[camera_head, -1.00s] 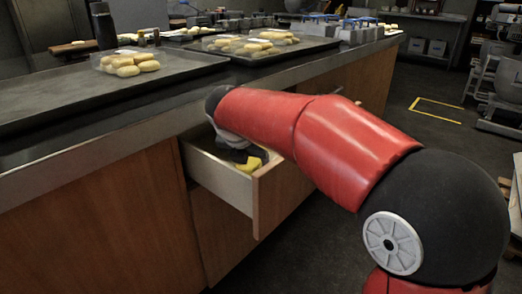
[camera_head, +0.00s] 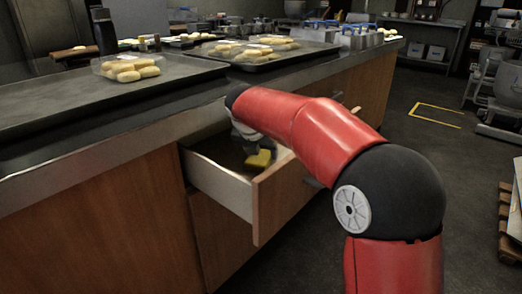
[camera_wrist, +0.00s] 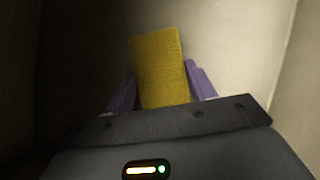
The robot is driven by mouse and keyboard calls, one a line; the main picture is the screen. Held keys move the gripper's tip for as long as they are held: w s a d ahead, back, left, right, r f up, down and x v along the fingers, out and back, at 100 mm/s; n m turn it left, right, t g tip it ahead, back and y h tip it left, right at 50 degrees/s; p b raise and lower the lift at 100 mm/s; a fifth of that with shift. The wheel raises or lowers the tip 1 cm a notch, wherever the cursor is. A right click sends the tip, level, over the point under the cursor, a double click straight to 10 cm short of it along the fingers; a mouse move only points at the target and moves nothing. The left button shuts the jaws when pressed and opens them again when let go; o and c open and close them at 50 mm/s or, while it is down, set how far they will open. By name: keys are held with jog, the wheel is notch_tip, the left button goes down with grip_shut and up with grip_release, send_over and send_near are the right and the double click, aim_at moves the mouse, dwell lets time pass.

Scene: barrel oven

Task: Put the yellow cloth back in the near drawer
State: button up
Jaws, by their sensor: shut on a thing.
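The yellow cloth (camera_wrist: 158,62) shows between the two purple fingers of my gripper (camera_wrist: 160,92) in the wrist view. My gripper is shut on it. In the head view the cloth (camera_head: 259,159) shows as a small yellow piece within the outline of the open near drawer (camera_head: 218,186), close to its front panel. My gripper is mostly hidden behind my red arm there. Pale walls surround the cloth in the wrist view. I cannot tell whether the cloth touches the drawer's floor.
The drawer sticks out of a wooden counter (camera_head: 120,222). Trays of bread (camera_head: 270,52) and a dark tray (camera_head: 60,103) stand on the counter top. A pallet (camera_head: 511,222) stands at the right edge. The floor between is clear.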

jog(key=o, duration=1.1)
jog(key=shift+f, duration=0.1)
jog(key=shift+r, duration=0.3)
jog(key=p+v, duration=0.2)
jog(key=v, duration=0.9)
jog(key=shift+s+a+r, duration=0.1)
jog(key=shift+s+r, duration=0.15)
jog(key=shift+r, duration=0.05)
